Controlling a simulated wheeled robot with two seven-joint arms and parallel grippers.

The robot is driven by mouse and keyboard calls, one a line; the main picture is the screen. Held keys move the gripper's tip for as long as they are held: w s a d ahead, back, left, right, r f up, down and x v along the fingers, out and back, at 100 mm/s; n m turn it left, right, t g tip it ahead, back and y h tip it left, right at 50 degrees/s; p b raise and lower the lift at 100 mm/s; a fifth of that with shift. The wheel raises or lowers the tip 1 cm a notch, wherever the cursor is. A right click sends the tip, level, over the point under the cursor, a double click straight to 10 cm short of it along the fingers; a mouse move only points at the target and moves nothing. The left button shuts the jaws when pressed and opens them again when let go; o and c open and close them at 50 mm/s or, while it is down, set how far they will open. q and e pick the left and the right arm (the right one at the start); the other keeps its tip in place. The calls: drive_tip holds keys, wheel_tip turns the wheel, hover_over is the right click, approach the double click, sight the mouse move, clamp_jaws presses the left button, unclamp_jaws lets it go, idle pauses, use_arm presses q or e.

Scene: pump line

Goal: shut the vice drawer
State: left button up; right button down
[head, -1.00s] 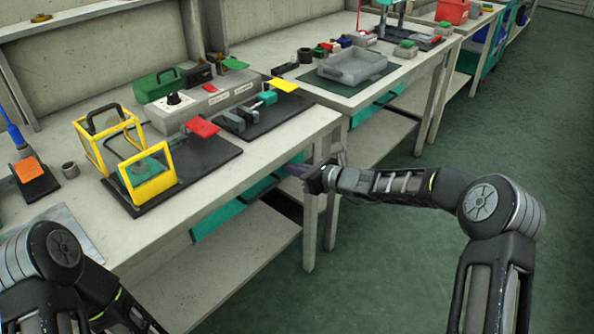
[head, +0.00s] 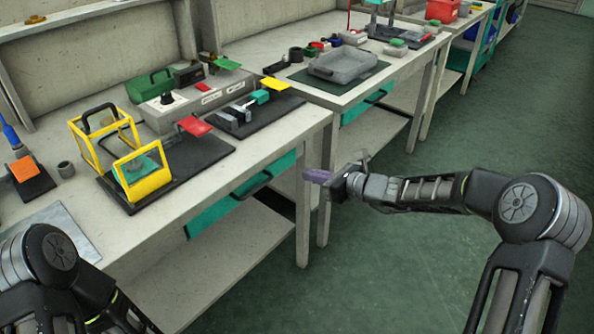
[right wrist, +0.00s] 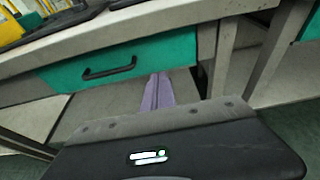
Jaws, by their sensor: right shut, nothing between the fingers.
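A teal drawer front (head: 225,207) with a black bar handle (head: 251,186) sits under the near bench, below the small grey vice (head: 233,117). In the right wrist view the same drawer front (right wrist: 170,52) and its handle (right wrist: 110,70) show close beneath the bench top, with no visible gap, though its depth is hard to judge. My right gripper (head: 312,176) is shut and empty, to the right of the drawer and apart from it. Its purple fingers (right wrist: 158,92) point toward the bench in the right wrist view. My left gripper is out of view.
A second bench (head: 385,88) with its own teal drawer (head: 366,104) stands beyond. Bench legs (head: 303,225) rise beside my right gripper. A lower shelf (head: 235,255) lies under the drawer. The green floor (head: 410,260) on the right is clear.

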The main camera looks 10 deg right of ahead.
drive_tip(key=v, duration=0.4)
drive_tip(key=shift+f, duration=0.1)
idle(0.3)
